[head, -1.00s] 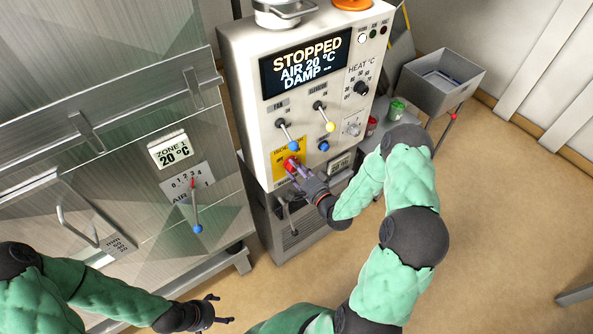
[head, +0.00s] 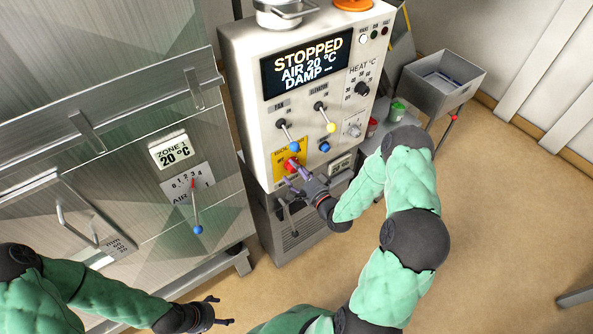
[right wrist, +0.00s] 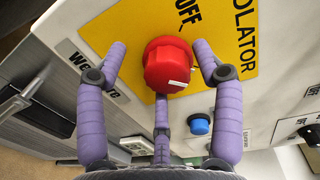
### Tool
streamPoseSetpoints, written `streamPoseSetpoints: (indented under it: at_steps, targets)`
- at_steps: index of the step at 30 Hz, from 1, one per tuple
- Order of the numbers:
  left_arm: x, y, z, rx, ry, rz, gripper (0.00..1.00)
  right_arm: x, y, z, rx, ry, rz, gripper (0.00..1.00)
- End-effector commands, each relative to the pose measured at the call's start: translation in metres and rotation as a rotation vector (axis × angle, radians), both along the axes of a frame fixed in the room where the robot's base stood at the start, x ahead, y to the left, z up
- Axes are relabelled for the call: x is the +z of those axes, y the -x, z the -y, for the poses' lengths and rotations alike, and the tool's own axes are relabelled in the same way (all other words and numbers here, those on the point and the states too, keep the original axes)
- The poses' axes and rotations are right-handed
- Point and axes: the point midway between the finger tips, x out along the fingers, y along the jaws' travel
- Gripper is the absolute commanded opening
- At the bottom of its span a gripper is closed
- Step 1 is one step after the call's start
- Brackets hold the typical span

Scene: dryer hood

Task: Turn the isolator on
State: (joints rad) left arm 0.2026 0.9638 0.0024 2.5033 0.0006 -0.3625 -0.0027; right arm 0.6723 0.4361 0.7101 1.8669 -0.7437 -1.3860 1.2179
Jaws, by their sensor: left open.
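The isolator is a red rotary knob (right wrist: 168,65) on a yellow plate (right wrist: 120,28) marked "OFF" and "ISOLATOR". It also shows low on the control panel in the head view (head: 291,163). The knob has a white mark on its lower right side in the right wrist view. My right gripper (right wrist: 161,62) is open, with its purple fingers on either side of the knob and a third finger below it. I cannot tell whether any finger touches the knob. My left gripper (head: 216,311) is open and empty at the bottom, away from the panel.
The panel display (head: 306,66) reads "STOPPED, AIR 20 °C, DAMP --". A blue push button (right wrist: 200,124) sits close to the right gripper. Two levers, with blue (head: 295,146) and yellow (head: 331,127) tips, stick out above the knob. A metal cabinet (head: 120,140) stands left.

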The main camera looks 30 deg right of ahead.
Motion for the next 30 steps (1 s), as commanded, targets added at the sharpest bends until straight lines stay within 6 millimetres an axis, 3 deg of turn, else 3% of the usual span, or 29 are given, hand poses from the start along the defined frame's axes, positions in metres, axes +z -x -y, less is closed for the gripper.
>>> streamPoseSetpoints:
  at_steps: [11, 24, 30]
  targets:
    - [0.000, 0.000, 0.000, 0.000, 0.000, 0.000, 0.78, 0.003, 0.007, 0.004, -0.006, 0.005, 0.006, 0.68]
    - [0.000, 0.000, 0.000, 0.000, 0.000, 0.000, 0.78, 0.007, 0.087, 0.011, -0.009, 0.003, 0.003, 0.68]
    - [0.000, 0.000, 0.000, 0.000, 0.000, 0.000, 0.78, 0.008, 0.110, 0.012, -0.006, 0.003, 0.004, 0.68]
